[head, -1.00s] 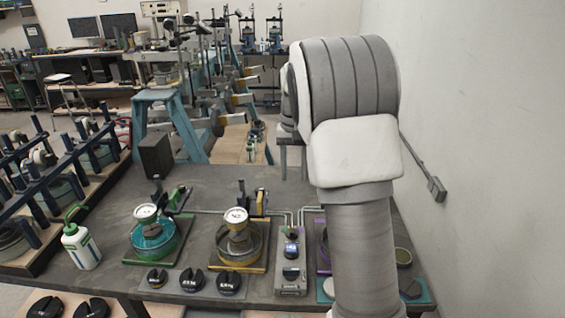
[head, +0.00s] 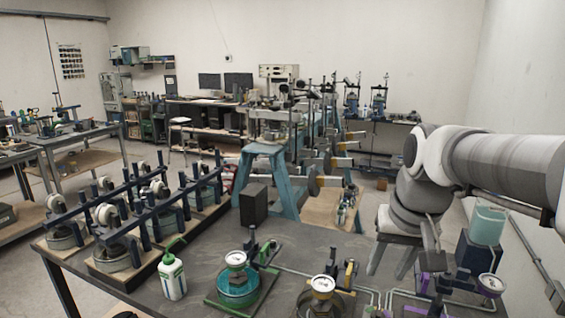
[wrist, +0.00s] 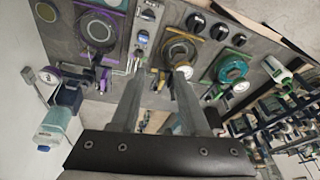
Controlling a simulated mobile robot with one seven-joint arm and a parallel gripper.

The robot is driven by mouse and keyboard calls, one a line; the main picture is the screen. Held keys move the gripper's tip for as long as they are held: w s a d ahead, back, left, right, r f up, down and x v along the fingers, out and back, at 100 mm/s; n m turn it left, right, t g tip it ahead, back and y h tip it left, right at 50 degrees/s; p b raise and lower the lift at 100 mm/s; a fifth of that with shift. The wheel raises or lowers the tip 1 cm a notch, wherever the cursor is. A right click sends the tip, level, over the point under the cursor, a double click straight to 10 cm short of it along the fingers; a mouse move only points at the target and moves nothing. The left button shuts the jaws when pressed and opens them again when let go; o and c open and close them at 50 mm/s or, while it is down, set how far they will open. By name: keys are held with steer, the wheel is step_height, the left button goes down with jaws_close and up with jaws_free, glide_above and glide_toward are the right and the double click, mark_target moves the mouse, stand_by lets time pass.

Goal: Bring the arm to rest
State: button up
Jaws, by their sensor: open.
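My arm (head: 510,172) reaches in from the right edge of the head view, roughly level, and bends down at the wrist. My gripper (head: 391,265) hangs there with its fingers pointing down, near the right part of the dark worktable (head: 310,240). In the wrist view, the two grey fingers of my gripper (wrist: 158,76) stand apart with nothing between them. Part of the worktable (wrist: 150,20) shows beyond them. I cannot tell how high the fingertips are above the table.
A teal pot with a gauge (head: 238,290) and a yellow-framed pot (head: 325,300) stand at the front. A purple-framed device (head: 440,285) and a teal cup on a dark block (head: 480,250) are right. A white bottle (head: 172,277) stands left. The wall (head: 525,120) is close on the right.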

steer(key=s+a+f+n+t, duration=0.1)
steer(key=s, duration=0.5)
steer(key=s+a+f+n+t, duration=0.1)
steer(key=s+a, duration=0.1)
steer(key=s, duration=0.4)
steer(key=shift+a+f, duration=0.15)
steer(key=shift+f, duration=0.2)
